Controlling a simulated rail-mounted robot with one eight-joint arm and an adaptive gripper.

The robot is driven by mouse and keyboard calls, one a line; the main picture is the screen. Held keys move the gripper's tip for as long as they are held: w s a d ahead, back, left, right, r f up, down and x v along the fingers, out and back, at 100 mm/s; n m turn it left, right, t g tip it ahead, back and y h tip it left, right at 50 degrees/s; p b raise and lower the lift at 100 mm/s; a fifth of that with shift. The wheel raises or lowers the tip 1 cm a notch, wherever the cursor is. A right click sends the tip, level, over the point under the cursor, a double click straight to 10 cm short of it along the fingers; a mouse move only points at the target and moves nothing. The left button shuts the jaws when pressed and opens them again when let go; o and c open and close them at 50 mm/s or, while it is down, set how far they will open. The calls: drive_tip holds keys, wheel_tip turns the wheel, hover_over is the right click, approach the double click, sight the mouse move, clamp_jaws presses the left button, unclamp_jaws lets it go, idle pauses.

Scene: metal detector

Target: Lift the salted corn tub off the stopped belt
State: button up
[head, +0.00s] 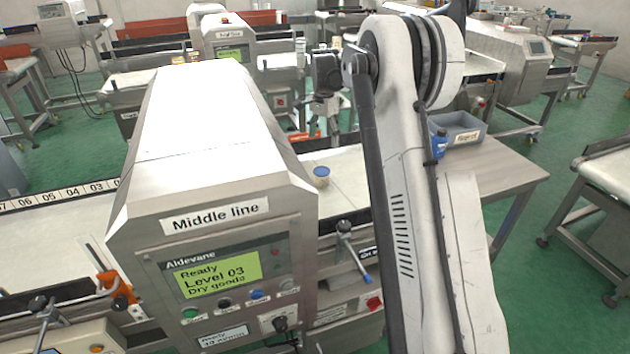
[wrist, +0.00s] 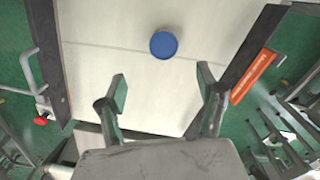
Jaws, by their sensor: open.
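The salted corn tub (head: 321,176) is a small pale tub with a blue lid. It stands upright on the white belt (head: 345,170), just right of the metal detector's housing. In the wrist view its round blue lid (wrist: 163,44) shows from above, beyond my fingertips. My gripper (wrist: 163,85) is open and empty, its two fingers spread to either side below the lid in the picture. It does not touch the tub. In the head view my gripper is above and behind the tub, and its fingertips are hard to make out.
The "Middle line" detector (head: 215,160) rises close left of the tub. A grey bin (head: 460,130) and a blue bottle (head: 439,144) stand on the steel table to the right. Dark side rails flank the belt; an orange label (wrist: 254,77) marks one. Other lines stand behind.

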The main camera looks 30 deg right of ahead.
sight(322, 171)
drive_tip(key=shift+m, duration=0.3)
drive_tip(key=f, duration=1)
drive_tip(key=w+f+b, duration=0.1)
drive_tip(key=f, duration=0.4)
drive_tip(key=shift+f, duration=0.25)
drive_tip(key=c, duration=1.4)
